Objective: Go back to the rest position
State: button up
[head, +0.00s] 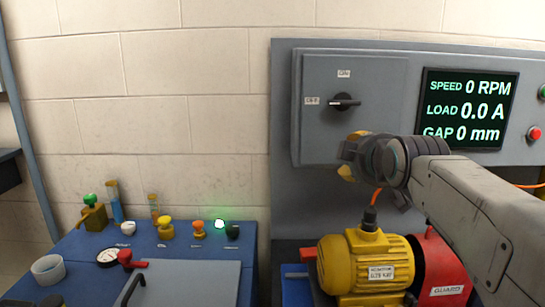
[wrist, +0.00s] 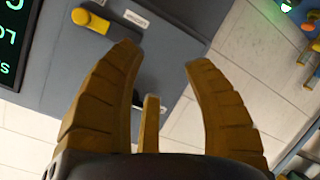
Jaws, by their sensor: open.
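My gripper (head: 350,155) is in front of the grey panel in the head view, below the black rotary switch (head: 344,102) and left of the display. In the wrist view its two curved yellow fingers (wrist: 163,55) are spread wide with nothing between them. A third, shorter yellow part stands between them, lower down. The arm reaches in from the right. The yellow motor (head: 367,262) stands below the gripper, apart from it, with a red guard (head: 440,267) at its right.
The display (head: 467,108) reads 0 RPM, 0.0 A and 0 mm. A blue bench (head: 185,249) at left carries several knobs, a gauge (head: 109,256) and a lit green lamp (head: 219,224). A yellow lever (wrist: 90,20) shows on the panel in the wrist view. Space left of the gripper is clear.

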jog(key=s+f+m+g, duration=0.4)
jog(key=s+f, duration=0.2)
jog(key=f, duration=0.4)
jog(key=s+f+m+g, duration=0.35)
jog(key=s+f, duration=0.25)
jog(key=f, duration=0.3)
jog(key=s+f+g+p, duration=0.1)
jog(key=s+f+p, duration=0.1)
jog(key=s, duration=0.8)
jog(key=s+f+m+g+p, duration=0.1)
jog(key=s+f+g, duration=0.1)
jog(key=s, duration=0.8)
jog(key=shift+f+p, duration=0.35)
jog(key=shift+f, duration=0.3)
jog(key=shift+o, duration=0.3)
jog(key=shift+d+m, duration=0.1)
jog(key=shift+m, duration=0.15)
